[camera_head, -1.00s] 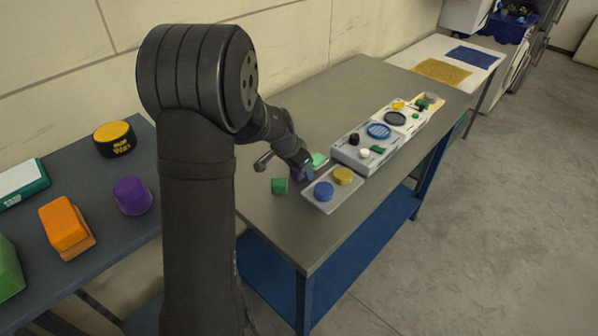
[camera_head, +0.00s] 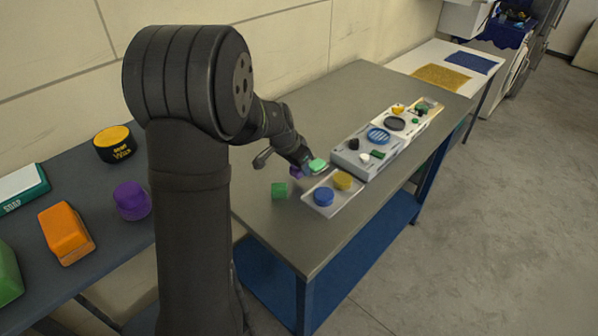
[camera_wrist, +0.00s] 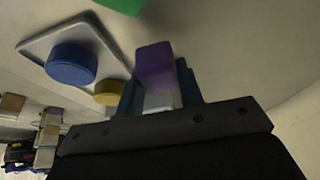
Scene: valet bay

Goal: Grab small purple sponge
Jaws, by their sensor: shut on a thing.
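The small purple sponge (camera_wrist: 155,66) is a rounded purple block held between my two fingers in the wrist view. My gripper (camera_wrist: 160,88) is shut on it, with one dark finger on each side. In the head view the sponge (camera_head: 297,172) shows as a small purple patch at my gripper's tip (camera_head: 304,167), mostly hidden by the gripper. It is at or just above the grey table; I cannot tell whether it touches the top.
A green cylinder (camera_head: 279,190) stands left of the gripper, and a light green piece (camera_head: 318,165) lies close by its right. A tray (camera_head: 322,209) holds a blue (camera_head: 324,197) and a yellow round piece (camera_head: 342,181). A grey organiser (camera_head: 347,160) stands farther right. The back left tabletop is clear.

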